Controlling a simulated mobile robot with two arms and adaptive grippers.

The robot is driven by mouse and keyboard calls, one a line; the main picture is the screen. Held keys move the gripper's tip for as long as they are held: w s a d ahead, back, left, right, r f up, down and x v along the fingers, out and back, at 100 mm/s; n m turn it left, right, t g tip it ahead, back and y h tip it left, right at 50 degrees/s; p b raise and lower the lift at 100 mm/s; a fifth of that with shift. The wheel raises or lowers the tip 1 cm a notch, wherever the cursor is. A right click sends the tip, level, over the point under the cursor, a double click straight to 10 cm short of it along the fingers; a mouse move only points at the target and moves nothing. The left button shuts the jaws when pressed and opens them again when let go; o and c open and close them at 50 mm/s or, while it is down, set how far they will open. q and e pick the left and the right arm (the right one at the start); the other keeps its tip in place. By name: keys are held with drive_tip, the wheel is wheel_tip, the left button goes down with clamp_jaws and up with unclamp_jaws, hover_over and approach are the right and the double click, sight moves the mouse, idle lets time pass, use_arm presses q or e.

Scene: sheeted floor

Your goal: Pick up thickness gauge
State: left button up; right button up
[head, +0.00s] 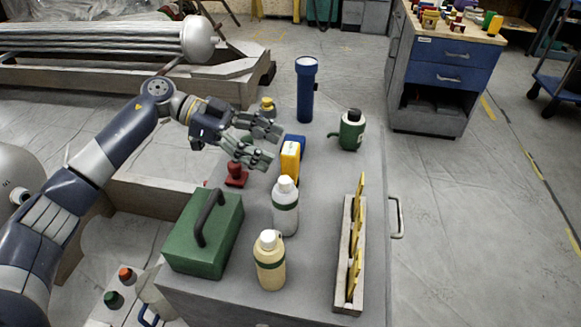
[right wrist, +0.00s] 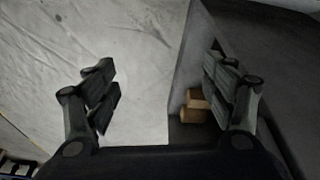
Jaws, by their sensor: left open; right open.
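A yellow and blue handheld device (head: 290,160), which looks like the thickness gauge, stands upright on the grey cart top. My left gripper (head: 271,147) is open and empty just left of it, with its fingers pointing toward the device. The fingertips come close to its side; I cannot tell whether they touch. My right gripper (right wrist: 162,85) shows only in the right wrist view. It is open with nothing between its fingers, above the pale floor and beside a dark grey surface.
Near the device are a white bottle (head: 285,208), a cream bottle (head: 270,262), a blue flashlight (head: 306,95), a green bottle (head: 351,131), a red object (head: 236,176) and a green toolbox (head: 205,245). A wooden rack (head: 342,260) stands right. Tan blocks (right wrist: 194,108) lie by the right gripper.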

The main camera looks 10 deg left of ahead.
sight(290, 152)
use_arm(q)
drive_tip(key=shift+r+b+x, duration=0.2)
drive_tip(key=shift+b+x, duration=0.05)
drive_tip(key=shift+x, duration=1.1)
drive_tip(key=shift+r+b+x, duration=0.2)
drive_tip(key=shift+x, duration=1.2)
drive_tip(key=shift+d, duration=0.15)
drive_tip(key=c, duration=1.2)
use_arm(e)
drive_tip(key=v, duration=0.3)
drive_tip(key=shift+w+r, duration=0.2)
drive_tip(key=shift+w, duration=0.1)
